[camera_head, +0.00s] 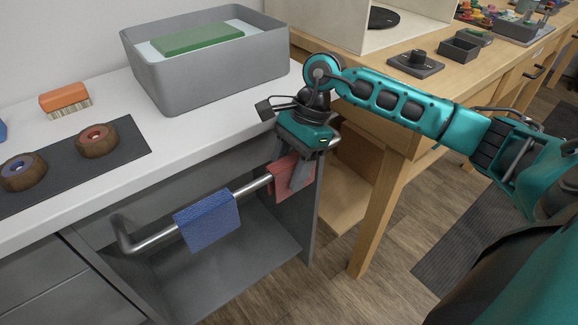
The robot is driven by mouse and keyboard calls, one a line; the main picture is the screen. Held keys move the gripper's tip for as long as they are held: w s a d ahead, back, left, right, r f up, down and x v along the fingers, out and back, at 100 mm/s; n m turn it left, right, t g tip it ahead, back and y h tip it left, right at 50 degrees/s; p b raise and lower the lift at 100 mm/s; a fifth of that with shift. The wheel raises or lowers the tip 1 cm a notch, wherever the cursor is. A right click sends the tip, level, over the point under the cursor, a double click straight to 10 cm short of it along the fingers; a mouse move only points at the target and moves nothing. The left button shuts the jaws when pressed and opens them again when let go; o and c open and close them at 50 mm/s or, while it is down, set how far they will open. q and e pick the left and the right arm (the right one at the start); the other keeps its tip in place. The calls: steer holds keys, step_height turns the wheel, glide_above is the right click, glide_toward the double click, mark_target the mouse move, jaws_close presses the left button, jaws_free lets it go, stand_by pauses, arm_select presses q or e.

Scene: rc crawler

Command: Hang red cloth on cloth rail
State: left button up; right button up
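The red cloth (284,183) hangs at the right end of the metal cloth rail (262,183), below the counter edge. My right gripper (289,172) points down at the cloth from above, with its grey fingers at the cloth's upper part. One finger passes in front of the cloth and hides part of it. I cannot tell whether the fingers are shut on the cloth or stand apart around it. My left gripper is out of view.
A blue cloth (207,222) hangs on the same rail, left of the red one. A grey basin (215,85) with a green block (198,38) stands on the white counter (185,140). An orange brush (65,98) lies left. A wooden table (455,65) stands right.

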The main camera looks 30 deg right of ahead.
steer(key=shift+o, duration=0.8)
steer(key=p+v, duration=0.2)
steer(key=v, duration=1.1)
steer(key=shift+s, duration=0.1)
